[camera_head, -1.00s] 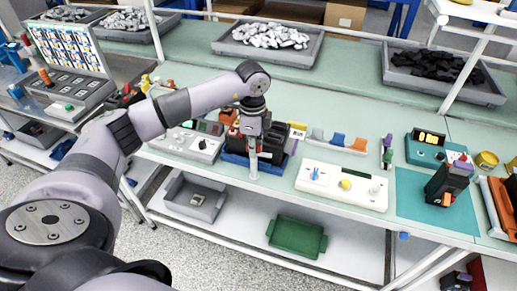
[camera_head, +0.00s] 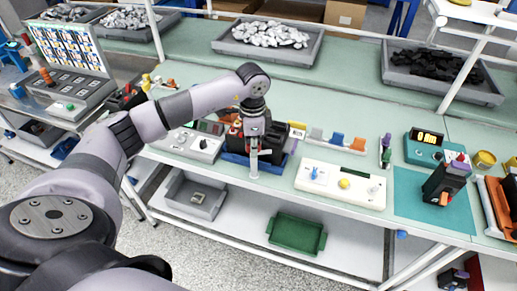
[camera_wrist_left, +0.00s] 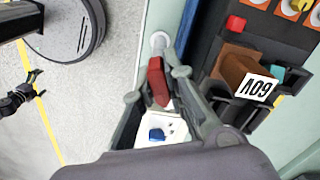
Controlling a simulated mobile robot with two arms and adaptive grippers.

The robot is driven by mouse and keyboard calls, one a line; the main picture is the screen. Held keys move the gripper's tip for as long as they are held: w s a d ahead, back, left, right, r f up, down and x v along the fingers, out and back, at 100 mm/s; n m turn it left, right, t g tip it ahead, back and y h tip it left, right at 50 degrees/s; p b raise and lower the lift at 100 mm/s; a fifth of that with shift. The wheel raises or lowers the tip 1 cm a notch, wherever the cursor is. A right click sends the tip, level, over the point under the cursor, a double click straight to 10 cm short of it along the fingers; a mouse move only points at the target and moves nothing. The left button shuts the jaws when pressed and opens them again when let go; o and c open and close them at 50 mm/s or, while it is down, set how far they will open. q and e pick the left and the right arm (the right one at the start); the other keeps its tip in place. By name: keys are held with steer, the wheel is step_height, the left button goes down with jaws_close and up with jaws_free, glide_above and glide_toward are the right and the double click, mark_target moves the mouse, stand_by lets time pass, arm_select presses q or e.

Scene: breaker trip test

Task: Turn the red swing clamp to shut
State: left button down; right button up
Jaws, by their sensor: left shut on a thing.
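The red swing clamp (camera_wrist_left: 157,82) shows in the left wrist view as a short red arm by a pale round post (camera_wrist_left: 159,41). My left gripper (camera_wrist_left: 156,86) has its grey fingers on both sides of the red arm and is shut on it. In the head view my left gripper (camera_head: 253,150) points down at the front edge of the blue fixture (camera_head: 233,158); the red arm is hidden there. The dark breaker (camera_head: 236,131) stands in this fixture, partly behind my wrist. A black gripper, apparently my right one (camera_wrist_left: 38,82), hangs with spread fingers over the floor.
A white panel (camera_head: 330,195) with blue and yellow controls lies right of the fixture. A grey switch box (camera_head: 190,144) is at its left. The bench behind is mostly clear.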

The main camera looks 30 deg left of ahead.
arm_select(q)
steer(key=shift+n, duration=0.4)
steer(key=shift+r+n+p, duration=0.15)
steer(key=shift+n+p, duration=0.35)
steer(key=shift+n, duration=0.5)
